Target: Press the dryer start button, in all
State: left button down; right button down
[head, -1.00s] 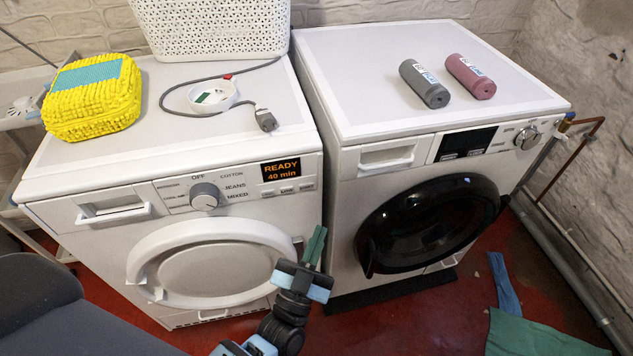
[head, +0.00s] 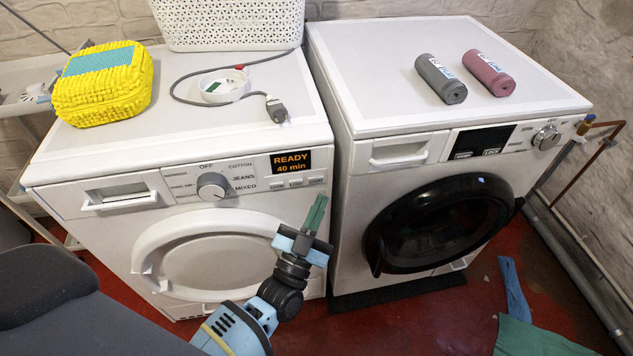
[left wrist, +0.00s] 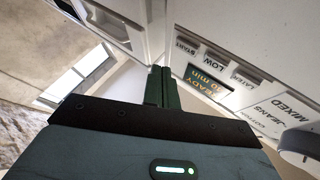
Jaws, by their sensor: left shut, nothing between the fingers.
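The dryer is the white machine on the left (head: 100,230), with a lit display (head: 291,161) reading READY 40 min. Three small buttons sit in a row below the display. In the left wrist view the fingertips (left wrist: 161,68) appear apart from the button. My right gripper is not in view.
The dryer's round door (head: 150,250) and knob (head: 212,186) are left of my gripper. A second machine with a black door (head: 440,222) stands to the right.

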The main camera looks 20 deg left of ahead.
aim_at(316, 180)
pick_arm(q)
jog(key=shift+w+a, duration=0.7)
jog(key=shift+w, duration=0.3)
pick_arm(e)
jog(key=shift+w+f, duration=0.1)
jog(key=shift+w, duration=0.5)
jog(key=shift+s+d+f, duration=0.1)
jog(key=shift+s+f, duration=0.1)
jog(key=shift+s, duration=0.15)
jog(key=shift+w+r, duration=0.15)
pick_arm(q)
jog(key=shift+b, duration=0.3)
jog(key=shift+w+a, duration=0.2)
jog(key=shift+w, duration=0.15)
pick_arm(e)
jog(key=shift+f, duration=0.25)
